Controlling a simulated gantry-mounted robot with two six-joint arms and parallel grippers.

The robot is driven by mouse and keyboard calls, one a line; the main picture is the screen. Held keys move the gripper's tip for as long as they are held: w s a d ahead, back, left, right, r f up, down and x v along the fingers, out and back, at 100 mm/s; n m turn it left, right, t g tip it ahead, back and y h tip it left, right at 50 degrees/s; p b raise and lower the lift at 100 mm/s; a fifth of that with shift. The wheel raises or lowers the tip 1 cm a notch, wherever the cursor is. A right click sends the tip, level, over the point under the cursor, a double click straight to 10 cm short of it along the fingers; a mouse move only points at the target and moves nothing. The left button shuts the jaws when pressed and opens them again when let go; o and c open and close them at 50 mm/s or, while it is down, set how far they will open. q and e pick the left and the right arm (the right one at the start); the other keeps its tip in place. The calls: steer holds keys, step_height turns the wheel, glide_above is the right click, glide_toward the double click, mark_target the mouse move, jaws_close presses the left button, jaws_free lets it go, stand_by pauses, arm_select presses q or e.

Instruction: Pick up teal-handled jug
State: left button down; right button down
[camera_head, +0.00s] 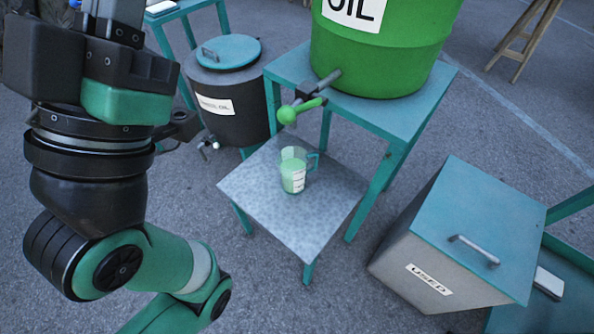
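The jug (294,171) is clear with a teal handle on its right side and a marked white label. It looks partly filled with pale green liquid. It stands upright on a low grey-topped stand (262,216), below the green tap of the oil drum. My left gripper (100,60) is at the upper left, well apart from the jug and much nearer the camera. Its fingertips are not clearly seen, so I cannot tell whether it is open or shut. My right gripper is not in view.
A green drum (375,55) marked OIL stands on a teal table (400,115) behind the jug, its tap (287,114) jutting forward. A dark lidded drum (240,115) is behind left. A bin (425,260) marked USED stands at right. Bare asphalt lies in front.

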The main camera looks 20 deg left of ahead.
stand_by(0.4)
arm_select(q)
steer(key=c, duration=0.8)
jaws_free()
steer(key=shift+o, duration=0.2)
